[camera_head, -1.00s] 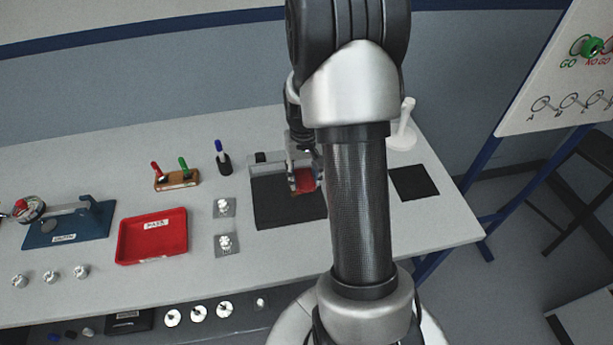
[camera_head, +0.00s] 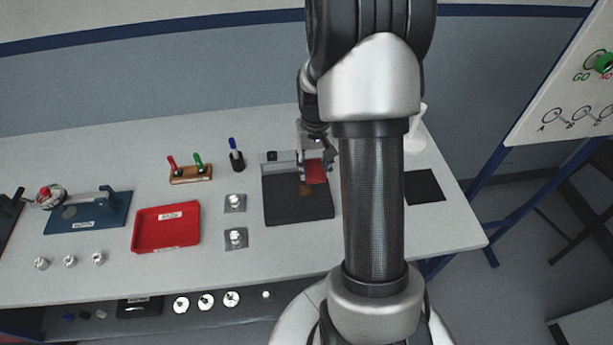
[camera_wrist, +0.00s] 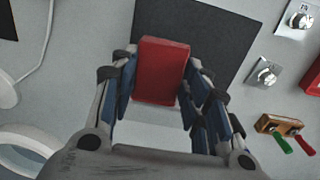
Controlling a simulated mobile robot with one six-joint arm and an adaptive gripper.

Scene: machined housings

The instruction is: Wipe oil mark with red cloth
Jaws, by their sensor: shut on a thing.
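The red cloth (camera_head: 316,172) is a folded block held between the fingers of my gripper (camera_head: 313,162). It also shows in the wrist view (camera_wrist: 161,70), with my gripper (camera_wrist: 158,85) shut on its two sides. The dark mat (camera_head: 300,210) lies under and in front of it; its dark surface also shows in the wrist view (camera_wrist: 215,40). The oil mark (camera_head: 304,189) is a brownish smear on the mat, just in front and left of the cloth. In the wrist view I cannot see the mark. Whether the cloth touches the mat is unclear.
Two grey plates with metal parts (camera_head: 235,203) stand left of the mat. A red tray (camera_head: 166,228), a marker rack (camera_head: 190,174) and a blue marker in a holder (camera_head: 236,155) are farther left. A smaller dark pad (camera_head: 424,187) and white stand (camera_head: 417,135) are at right.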

